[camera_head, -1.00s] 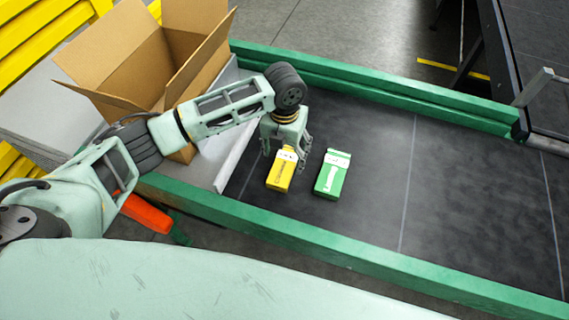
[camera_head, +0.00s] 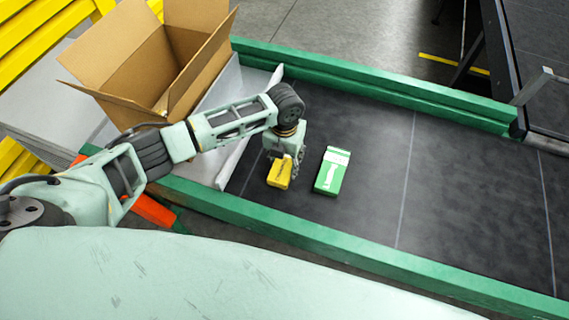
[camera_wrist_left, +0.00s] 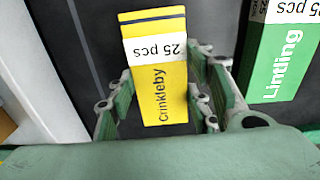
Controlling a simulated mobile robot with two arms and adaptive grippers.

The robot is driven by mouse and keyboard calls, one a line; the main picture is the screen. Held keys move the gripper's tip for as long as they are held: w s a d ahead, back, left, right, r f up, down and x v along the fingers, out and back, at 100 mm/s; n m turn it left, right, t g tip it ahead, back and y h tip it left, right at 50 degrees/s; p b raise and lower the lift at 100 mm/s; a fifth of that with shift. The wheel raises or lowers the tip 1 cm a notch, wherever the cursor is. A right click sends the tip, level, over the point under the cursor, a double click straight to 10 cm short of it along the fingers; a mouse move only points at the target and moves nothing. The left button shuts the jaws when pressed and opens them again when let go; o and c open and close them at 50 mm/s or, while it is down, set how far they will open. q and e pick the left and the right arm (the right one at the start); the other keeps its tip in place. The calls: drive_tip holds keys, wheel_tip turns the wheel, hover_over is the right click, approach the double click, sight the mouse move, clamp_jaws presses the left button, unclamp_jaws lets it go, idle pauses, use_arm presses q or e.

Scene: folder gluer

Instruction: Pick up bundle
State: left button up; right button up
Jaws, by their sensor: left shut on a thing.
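The yellow bundle (camera_head: 280,172) is on the dark conveyor belt in the head view, partly hidden by my left gripper (camera_head: 285,158). The left wrist view shows the yellow bundle (camera_wrist_left: 158,85), marked "Crinkleby" and "25 pcs", between the fingers of my left gripper (camera_wrist_left: 160,95), which is shut on it. The green bundle (camera_head: 332,172) lies to the right, apart from the gripper. In the left wrist view the green bundle (camera_wrist_left: 283,55), marked "Linding", is at the upper right. My right gripper is in neither view.
An open cardboard box (camera_head: 135,60) stands left of the belt. Green rails (camera_head: 370,85) edge the dark belt (camera_head: 450,190), which is clear to the right. A pale metal plate (camera_head: 240,140) lies at the belt's left end. Yellow slats (camera_head: 40,40) show at upper left.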

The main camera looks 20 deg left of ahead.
use_arm(q)
drive_tip(key=c, duration=0.6)
drive_tip(key=shift+o, duration=0.2)
